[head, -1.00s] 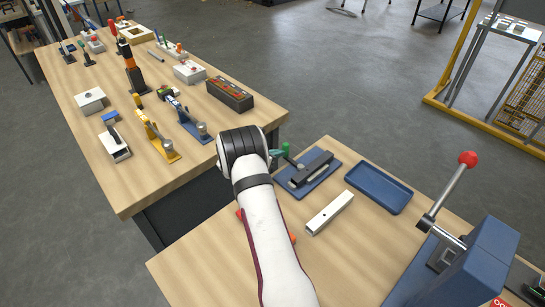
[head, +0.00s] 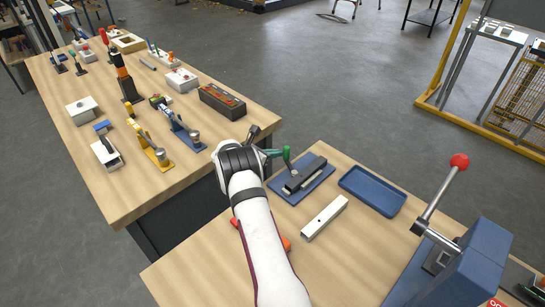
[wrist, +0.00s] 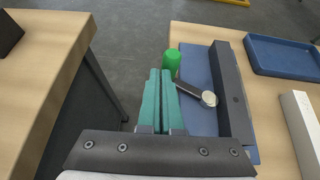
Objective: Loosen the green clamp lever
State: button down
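The green clamp lever (head: 287,156) stands on a blue base plate (head: 318,184) beside a dark bar (head: 306,174). In the wrist view the lever shows as a green knob (wrist: 172,62) on a dark arm, which runs to a round silver pivot (wrist: 208,98). My gripper (head: 272,152) is just left of the lever in the head view. In the wrist view its teal fingers (wrist: 160,72) lie side by side, shut, with nothing seen between them. The fingertips are close to the knob, left of it; whether they touch it I cannot tell.
A blue tray (head: 372,190) and a pale square bar (head: 324,217) lie right of the plate. A press with a red-knobbed lever (head: 459,161) stands at the right. A longer bench (head: 150,195) with several clamps is at the left, across a gap.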

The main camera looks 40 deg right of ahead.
jog(key=d, duration=0.3)
jog(key=shift+s+d, duration=0.15)
jog(key=shift+d, duration=0.25)
jog(key=shift+s+d, duration=0.4)
jog(key=shift+d, duration=0.25)
jog(key=shift+s+d, duration=0.4)
jog(key=shift+d, duration=0.25)
dwell(0.6)
